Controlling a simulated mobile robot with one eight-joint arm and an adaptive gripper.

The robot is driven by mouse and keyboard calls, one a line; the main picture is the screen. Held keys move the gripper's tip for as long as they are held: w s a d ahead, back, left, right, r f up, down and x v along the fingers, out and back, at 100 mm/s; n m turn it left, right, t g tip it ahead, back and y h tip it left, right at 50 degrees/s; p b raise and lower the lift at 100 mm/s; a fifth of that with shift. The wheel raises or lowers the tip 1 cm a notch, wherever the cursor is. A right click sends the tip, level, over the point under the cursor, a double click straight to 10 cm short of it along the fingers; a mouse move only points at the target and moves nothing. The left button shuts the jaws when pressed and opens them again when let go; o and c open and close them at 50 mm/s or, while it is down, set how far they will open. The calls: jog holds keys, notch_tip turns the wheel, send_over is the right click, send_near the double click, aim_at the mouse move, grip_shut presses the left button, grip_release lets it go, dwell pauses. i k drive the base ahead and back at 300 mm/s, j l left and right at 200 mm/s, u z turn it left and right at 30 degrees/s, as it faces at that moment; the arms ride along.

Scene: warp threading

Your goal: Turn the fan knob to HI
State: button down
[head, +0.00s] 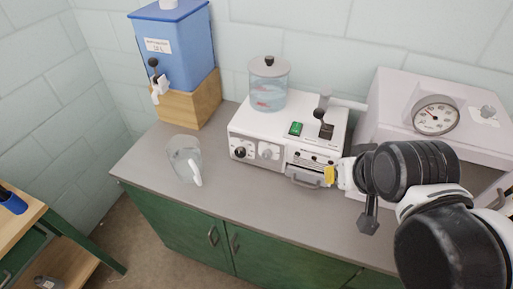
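A white machine (250,120) stands on the counter. Its front has a black knob (239,152) on a dark dial at the left and a grey knob (266,151) beside it. A pale box at the right has a small grey knob (487,111) on a white label, right of its round gauge. The lettering is too small to read, so I cannot tell which is the fan knob or its setting. My arm reaches in from the right. My gripper (333,174) is by the machine's front right corner, near a yellow part; its fingers are not clear.
The machine carries a clear lidded tank (268,84), a green switch (296,128) and a black lever (325,116). A clear pitcher (184,158) stands left on the grey counter (225,197). A blue dispenser (178,45) sits on a wooden block behind. The counter front is clear.

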aim_at(267, 155)
jog(key=k+l, duration=0.15)
jog(key=k, duration=0.2)
jog(key=k+l, duration=0.1)
jog(key=k, duration=0.3)
jog(key=k+l+z, duration=0.1)
jog(key=k, duration=0.25)
